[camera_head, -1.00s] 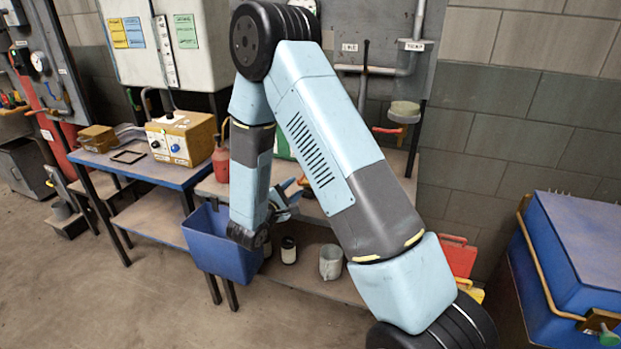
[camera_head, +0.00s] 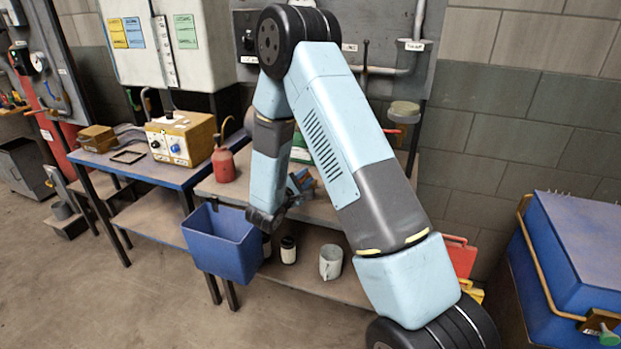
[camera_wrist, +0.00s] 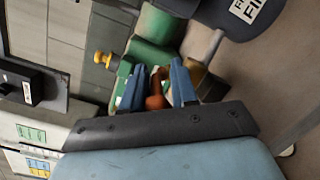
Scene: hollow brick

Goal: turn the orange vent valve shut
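In the wrist view an orange-brown part (camera_wrist: 156,88), likely the vent valve's handle, shows between the two blue fingers of my gripper (camera_wrist: 157,84). The fingers stand apart on either side of it; I cannot tell if either touches it. It sits in front of a green machine body (camera_wrist: 154,53) with a yellow-orange knob (camera_wrist: 102,58) on one side. In the head view my gripper (camera_head: 302,184) is over the bench, partly hidden behind my arm. Part of the green machine (camera_head: 301,150) shows there, but the orange valve is hidden.
A red oil can (camera_head: 223,165) stands on the bench left of my gripper. A blue bin (camera_head: 224,243) hangs at the bench front. A yellow control box (camera_head: 182,138) is on the left table.

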